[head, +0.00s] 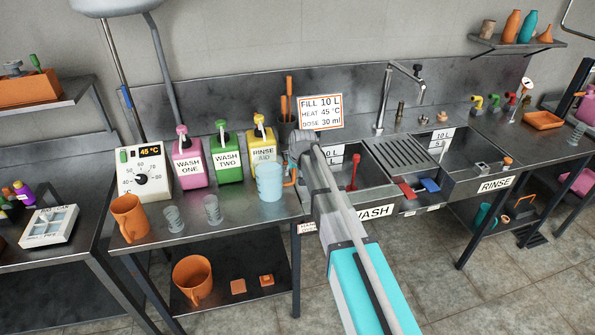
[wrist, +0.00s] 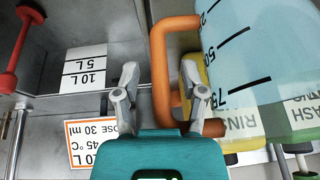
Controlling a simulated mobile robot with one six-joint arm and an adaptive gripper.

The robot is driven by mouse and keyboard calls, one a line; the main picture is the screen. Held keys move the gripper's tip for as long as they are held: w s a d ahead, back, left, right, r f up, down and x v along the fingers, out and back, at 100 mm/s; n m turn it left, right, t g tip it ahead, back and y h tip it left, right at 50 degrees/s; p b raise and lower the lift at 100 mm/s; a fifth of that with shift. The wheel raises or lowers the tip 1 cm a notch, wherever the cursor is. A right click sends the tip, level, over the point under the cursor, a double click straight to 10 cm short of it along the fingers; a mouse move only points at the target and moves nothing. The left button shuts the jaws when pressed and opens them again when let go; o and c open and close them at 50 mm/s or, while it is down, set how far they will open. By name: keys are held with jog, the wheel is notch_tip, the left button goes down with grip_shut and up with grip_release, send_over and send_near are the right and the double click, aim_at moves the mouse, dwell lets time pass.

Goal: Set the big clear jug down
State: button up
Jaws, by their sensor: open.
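The big clear jug (head: 269,182), pale blue with an orange handle, is upright at the right end of the steel bench (head: 235,212) and appears to rest on it. In the wrist view the jug (wrist: 255,50) fills the upper right, with black scale marks. Its orange handle (wrist: 161,45) runs between my two fingers. My gripper (wrist: 159,80) is open, one finger on each side of the handle, with gaps showing. In the head view my gripper (head: 300,150) is partly hidden by my arm, just right of the jug. The jug's base is out of the wrist view.
Yellow (head: 264,140), green (head: 227,158) and pink (head: 188,163) dispensers stand behind the jug. The wash sink (head: 375,170) is on the right. Bare bench lies between cups and jug.

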jog(key=shift+r, duration=0.15)
jog(key=p+v, duration=1.1)
jog(key=shift+r, duration=0.35)
dwell(0.3)
jog(key=shift+s, duration=0.15)
dwell(0.4)
jog(key=s+d+m+g, duration=0.1)
jog(key=s+d, duration=0.5)
jog(key=s, duration=0.3)
jog(key=s+d+f+m+g+h, duration=0.1)
jog(key=s+d, duration=0.5)
jog(key=s, duration=0.3)
jog(key=s+d+m+g+h, duration=0.1)
jog(key=s+d+g, duration=0.1)
jog(key=s+d, duration=0.4)
jog(key=s, duration=0.3)
jog(key=shift+d+f, duration=0.15)
jog(key=shift+f, duration=0.1)
